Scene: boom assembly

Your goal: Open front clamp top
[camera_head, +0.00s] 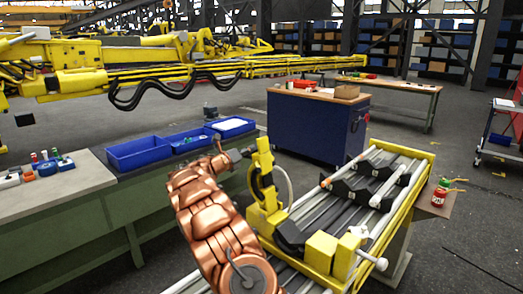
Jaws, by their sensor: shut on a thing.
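The yellow boom assembly (407,190) lies at the lower right, with grey rods along it. A yellow clamp top (264,165) stands upright, swung up from a yellow clamp base (266,219) at its left side. My copper-coloured arm reaches up from the bottom middle. My gripper (246,153) is at the upper left side of the upright clamp top and is shut on it; the fingertips are small and hard to make out. Two yellow blocks (321,252) with a white handle (374,259) sit at the near end.
A green workbench (75,222) with blue bins (139,153) stands left of my arm. A blue cabinet (310,125) stands behind the assembly. Red and green bottles (439,196) stand on a side shelf at right.

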